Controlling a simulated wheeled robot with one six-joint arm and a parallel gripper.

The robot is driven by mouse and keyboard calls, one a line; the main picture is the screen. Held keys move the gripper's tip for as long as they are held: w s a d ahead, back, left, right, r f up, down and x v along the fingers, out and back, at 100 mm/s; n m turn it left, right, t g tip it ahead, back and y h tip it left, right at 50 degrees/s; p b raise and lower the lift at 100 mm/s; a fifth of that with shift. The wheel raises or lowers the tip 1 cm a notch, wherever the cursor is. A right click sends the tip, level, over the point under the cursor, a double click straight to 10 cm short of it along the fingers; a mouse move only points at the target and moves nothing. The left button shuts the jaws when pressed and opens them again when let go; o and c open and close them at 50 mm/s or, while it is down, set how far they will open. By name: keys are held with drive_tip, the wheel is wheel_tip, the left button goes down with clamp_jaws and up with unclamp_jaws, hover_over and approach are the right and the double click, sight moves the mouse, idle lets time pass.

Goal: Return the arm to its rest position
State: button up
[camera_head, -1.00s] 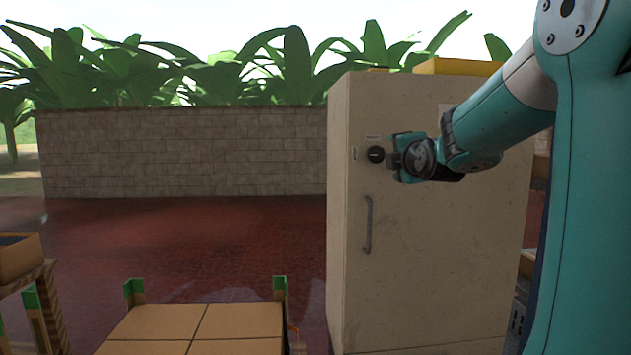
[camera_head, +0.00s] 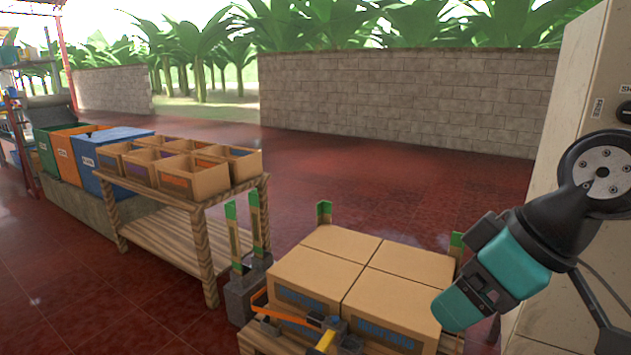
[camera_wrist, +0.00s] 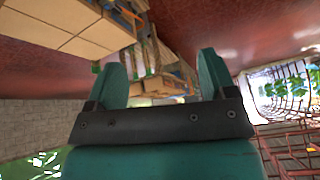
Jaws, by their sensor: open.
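My gripper (camera_head: 462,305) is at the lower right of the head view, tilted down to the left, in front of the stacked cartons. In the wrist view my gripper (camera_wrist: 162,75) shows two teal fingers standing wide apart with nothing between them. It is open and empty. My arm comes in from the right edge, in front of the beige cabinet (camera_head: 572,130).
Closed cartons (camera_head: 325,243) sit on a pallet with green-tipped posts at the lower middle. A wooden table (camera_head: 215,205) with open boxes stands left of it. Blue (camera_head: 110,160), orange and green bins are beyond. Red floor is clear toward the brick wall (camera_head: 410,95).

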drive_tip(key=s+a+f+g, duration=0.2)
drive_tip(key=s+a+g, duration=0.1)
drive_tip(key=s, duration=0.5)
wheel_tip(320, 180, up, 20)
drive_tip(key=m+p, duration=0.1)
drive_tip(key=p, duration=1.9)
drive_tip(key=shift+s+g, duration=0.3)
drive_tip(key=shift+d, duration=0.1)
drive_tip(key=shift+c, duration=0.3)
